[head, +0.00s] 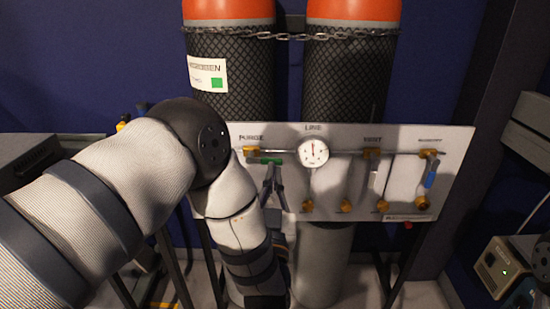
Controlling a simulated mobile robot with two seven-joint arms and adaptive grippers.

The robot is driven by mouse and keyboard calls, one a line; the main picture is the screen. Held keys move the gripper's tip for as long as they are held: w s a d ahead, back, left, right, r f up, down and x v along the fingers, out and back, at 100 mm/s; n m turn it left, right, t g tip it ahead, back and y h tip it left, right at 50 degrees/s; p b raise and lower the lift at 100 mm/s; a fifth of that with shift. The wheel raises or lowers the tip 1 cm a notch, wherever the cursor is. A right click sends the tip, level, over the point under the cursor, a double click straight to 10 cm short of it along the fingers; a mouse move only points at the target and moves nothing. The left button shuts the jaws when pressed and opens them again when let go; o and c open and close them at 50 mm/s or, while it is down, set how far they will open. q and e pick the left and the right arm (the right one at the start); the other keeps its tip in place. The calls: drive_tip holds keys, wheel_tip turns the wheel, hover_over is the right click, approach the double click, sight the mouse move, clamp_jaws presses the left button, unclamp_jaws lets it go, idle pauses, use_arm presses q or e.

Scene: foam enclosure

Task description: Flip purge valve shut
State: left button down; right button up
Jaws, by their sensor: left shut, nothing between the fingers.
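The purge valve (251,151) is a brass fitting under the PURGE label at the left of the grey panel. Its green handle (270,161) lies roughly level, pointing right along the pipe. My left gripper (271,173) is shut and empty, with its dark fingertips just below the green handle. I cannot tell whether they touch it. My left arm covers the panel's lower left corner. My right gripper does not show.
The panel (455,150) also carries a round gauge (313,152), a vent valve (372,153) and a blue-handled valve (430,174). Two orange-topped cylinders (345,75) stand behind it, held by a chain (290,37).

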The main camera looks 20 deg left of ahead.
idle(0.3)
use_arm(q)
wheel_tip(320, 180, up, 3)
drive_tip(key=b, duration=0.1)
hover_over(264, 158)
drive_tip(key=s+d, duration=0.2)
drive_tip(key=d, duration=0.1)
wheel_tip(264, 158, down, 4)
drive_tip(key=shift+w+d+r+b, duration=0.1)
drive_tip(key=shift+r+b, duration=0.1)
drive_tip(key=shift+b, duration=0.1)
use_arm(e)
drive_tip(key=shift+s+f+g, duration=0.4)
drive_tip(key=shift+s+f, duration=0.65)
